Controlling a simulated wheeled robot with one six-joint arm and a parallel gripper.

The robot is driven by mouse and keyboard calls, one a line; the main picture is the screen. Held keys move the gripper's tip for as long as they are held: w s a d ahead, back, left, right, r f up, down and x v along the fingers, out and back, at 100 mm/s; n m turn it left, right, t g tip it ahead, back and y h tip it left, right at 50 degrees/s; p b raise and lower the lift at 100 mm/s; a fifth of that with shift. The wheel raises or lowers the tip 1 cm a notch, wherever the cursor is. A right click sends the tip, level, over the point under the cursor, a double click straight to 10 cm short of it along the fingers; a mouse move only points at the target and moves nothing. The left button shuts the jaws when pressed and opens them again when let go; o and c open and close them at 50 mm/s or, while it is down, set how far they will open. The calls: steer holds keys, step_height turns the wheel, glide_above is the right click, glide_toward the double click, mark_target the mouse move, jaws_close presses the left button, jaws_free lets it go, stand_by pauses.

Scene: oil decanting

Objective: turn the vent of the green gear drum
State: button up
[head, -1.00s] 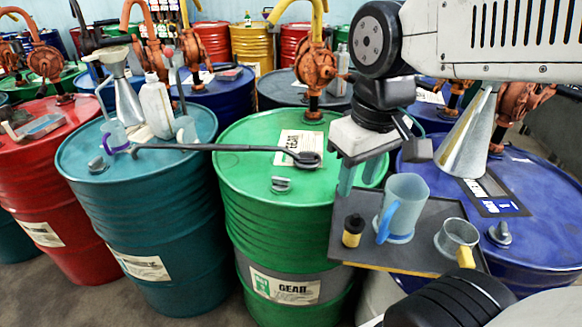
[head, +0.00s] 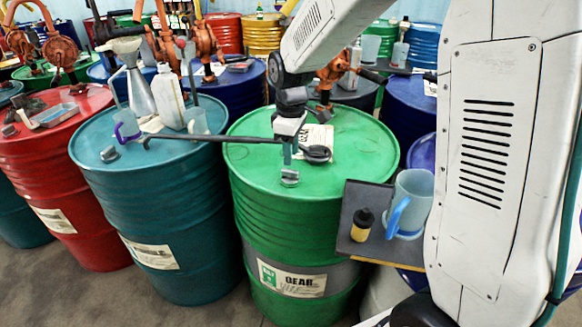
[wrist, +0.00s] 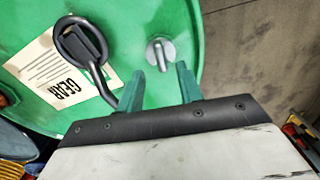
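The green gear drum (head: 345,165) stands in the middle of the head view, with a paper GEAR label on its top. Its vent (head: 290,177) is a small grey cap with a raised bar near the front rim; it also shows in the wrist view (wrist: 160,54). My gripper (head: 288,155) is over the drum top, just behind the vent. In the wrist view its two green fingers (wrist: 159,82) are apart with nothing between them, and the vent lies beyond their tips. Whether the fingertips touch the drum cannot be told.
A dark long-handled tool (head: 318,153) lies across the green and teal drums, its ring end beside my gripper. A tray (head: 357,205) with a blue-handled jug (head: 410,200) and a small yellow bottle (head: 362,225) is at the right. An orange pump (head: 330,75) stands behind.

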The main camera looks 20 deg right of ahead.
mark_target(291, 170)
steer(key=shift+f, duration=2.8)
jaws_close()
